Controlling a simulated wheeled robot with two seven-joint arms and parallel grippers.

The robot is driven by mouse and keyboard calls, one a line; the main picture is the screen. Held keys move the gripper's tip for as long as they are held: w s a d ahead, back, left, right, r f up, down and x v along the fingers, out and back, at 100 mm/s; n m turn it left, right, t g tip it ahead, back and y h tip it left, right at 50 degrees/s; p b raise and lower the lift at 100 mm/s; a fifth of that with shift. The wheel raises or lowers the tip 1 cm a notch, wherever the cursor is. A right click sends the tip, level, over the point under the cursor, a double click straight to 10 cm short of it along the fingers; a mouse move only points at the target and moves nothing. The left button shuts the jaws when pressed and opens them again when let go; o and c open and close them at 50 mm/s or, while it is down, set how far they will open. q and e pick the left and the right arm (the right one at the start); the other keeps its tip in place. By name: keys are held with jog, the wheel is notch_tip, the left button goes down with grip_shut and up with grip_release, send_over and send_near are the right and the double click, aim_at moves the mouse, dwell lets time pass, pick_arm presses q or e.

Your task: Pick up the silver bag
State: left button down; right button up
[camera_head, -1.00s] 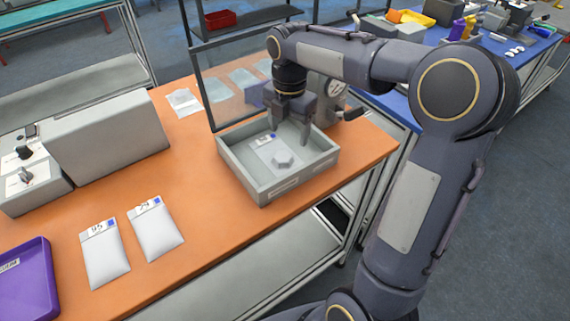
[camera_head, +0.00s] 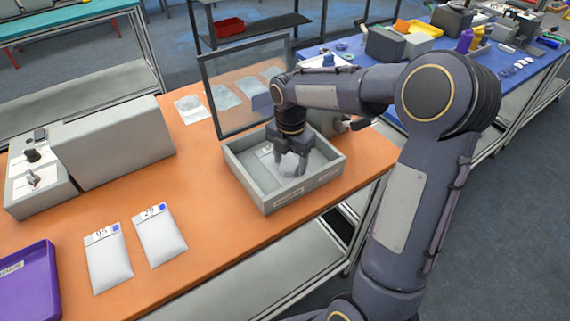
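A silver-grey bag (camera_head: 267,156) with a label lies in the grey open box (camera_head: 240,182) on the orange table. My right gripper (camera_head: 291,172) points down inside the box, over the bag, and hides much of it. Its two fingers are spread apart. I cannot tell whether the fingertips touch the bag. Two more pale bags with labels, one on the left (camera_head: 108,262) and one on the right (camera_head: 160,238), lie flat on the table in front. My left gripper is not in view.
A transparent framed panel (camera_head: 222,95) stands behind the box, with several clear bags near it. A purple tray (camera_head: 30,285) is at the left front. A grey machine (camera_head: 112,145) stands at the left. The orange table (camera_head: 205,210) is clear between bags and box.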

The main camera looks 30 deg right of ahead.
aim_at(290, 163)
jog(key=c, duration=0.9)
notch_tip(290, 163, up, 10)
jog(key=shift+r, duration=0.1)
